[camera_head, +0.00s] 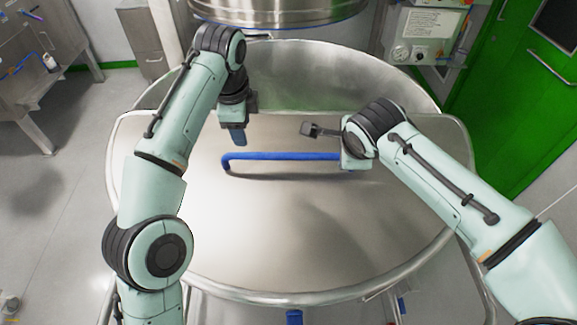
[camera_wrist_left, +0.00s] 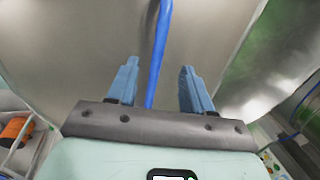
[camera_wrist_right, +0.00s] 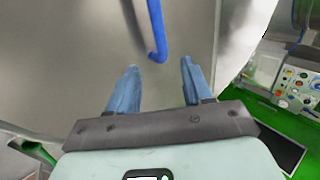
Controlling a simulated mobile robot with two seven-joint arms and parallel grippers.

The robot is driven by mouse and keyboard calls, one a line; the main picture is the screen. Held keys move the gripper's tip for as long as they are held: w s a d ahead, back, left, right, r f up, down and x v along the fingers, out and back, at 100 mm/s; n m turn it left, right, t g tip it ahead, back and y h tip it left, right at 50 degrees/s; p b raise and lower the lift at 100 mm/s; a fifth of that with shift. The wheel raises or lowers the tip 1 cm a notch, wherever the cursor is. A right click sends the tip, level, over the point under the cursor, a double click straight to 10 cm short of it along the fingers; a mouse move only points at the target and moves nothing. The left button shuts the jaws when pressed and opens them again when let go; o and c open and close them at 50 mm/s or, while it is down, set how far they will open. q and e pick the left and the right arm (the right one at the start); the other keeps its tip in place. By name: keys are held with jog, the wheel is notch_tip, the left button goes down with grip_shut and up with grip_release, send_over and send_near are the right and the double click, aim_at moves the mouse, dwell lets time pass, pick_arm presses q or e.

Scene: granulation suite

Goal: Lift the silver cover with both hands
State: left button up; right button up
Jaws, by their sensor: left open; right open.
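The silver cover (camera_head: 300,230) is a wide round metal lid with a blue bar handle (camera_head: 280,156) across it. My left gripper (camera_head: 238,138) is open and empty, above the handle's left end. In the left wrist view, the blue handle (camera_wrist_left: 160,45) runs between its open fingers (camera_wrist_left: 158,78), apart from both. My right gripper hangs near the handle's right end, its fingers mostly hidden by my arm in the head view. In the right wrist view its fingers (camera_wrist_right: 158,78) are open, with the handle's bent end (camera_wrist_right: 157,50) just beyond and between the tips.
A steel vessel (camera_head: 275,12) stands behind the cover. A control box (camera_head: 425,35) is at the back right beside a green door (camera_head: 520,90). A steel table (camera_head: 35,75) stands at the far left.

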aim_at(248, 153)
pick_arm(q)
jog(key=x, duration=1.3)
jog(key=shift+w+f, duration=0.2)
jog(key=shift+f, duration=0.1)
pick_arm(e)
jog(key=x, duration=1.3)
jog(key=shift+w+f, duration=0.15)
jog(key=shift+f, duration=0.05)
pick_arm(q)
grip_shut()
pick_arm(e)
grip_shut()
pick_arm(q)
jog(key=shift+r, duration=0.2)
pick_arm(e)
jog(key=shift+r, duration=0.1)
